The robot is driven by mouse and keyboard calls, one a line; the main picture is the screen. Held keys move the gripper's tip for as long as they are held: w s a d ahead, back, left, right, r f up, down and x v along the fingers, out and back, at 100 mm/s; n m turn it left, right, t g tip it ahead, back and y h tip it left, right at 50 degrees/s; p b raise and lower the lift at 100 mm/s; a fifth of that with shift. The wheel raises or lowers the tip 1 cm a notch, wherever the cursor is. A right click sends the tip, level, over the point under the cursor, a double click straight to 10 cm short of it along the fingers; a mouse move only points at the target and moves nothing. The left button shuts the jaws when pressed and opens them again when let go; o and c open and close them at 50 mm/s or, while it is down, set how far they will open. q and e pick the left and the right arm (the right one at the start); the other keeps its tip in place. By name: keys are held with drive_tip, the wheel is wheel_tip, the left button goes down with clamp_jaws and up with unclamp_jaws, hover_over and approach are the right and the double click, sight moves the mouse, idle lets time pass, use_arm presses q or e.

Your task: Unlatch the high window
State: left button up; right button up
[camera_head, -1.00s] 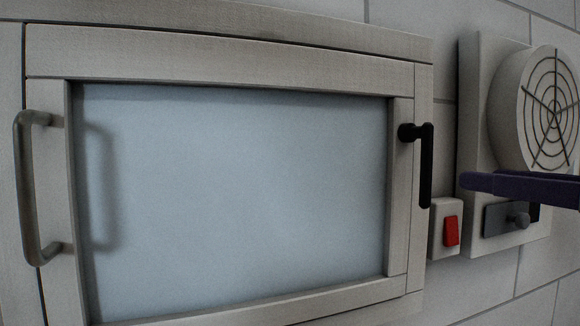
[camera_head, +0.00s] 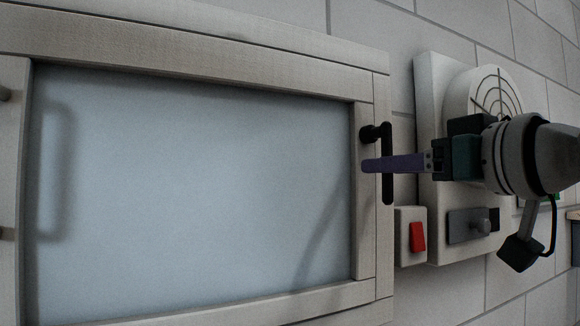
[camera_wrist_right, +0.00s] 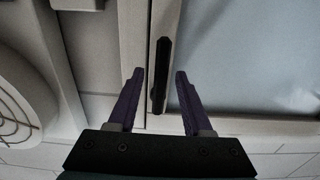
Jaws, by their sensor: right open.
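The high window has a pale frame (camera_head: 200,67) and a frosted pane (camera_head: 190,190). Its black latch handle (camera_head: 388,190) hangs straight down on the right side of the frame. My right gripper (camera_head: 366,164) comes in from the right, and a purple finger crosses in front of the handle's middle. In the right wrist view the open fingers (camera_wrist_right: 160,74) stand on either side of the dark handle (camera_wrist_right: 159,88), with a gap on each side. My left gripper is not in view.
A wall box with a round fan grille (camera_head: 497,92) stands right of the window, partly behind my right arm. Below are a red switch (camera_head: 417,237) and a grey plate with a knob (camera_head: 470,225). Bare wall (camera_head: 395,55) lies between window and fan.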

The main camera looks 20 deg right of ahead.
drive_tip(key=shift+w+a, duration=0.1)
drive_tip(key=shift+w, duration=0.6)
clamp_jaws()
idle(1.0)
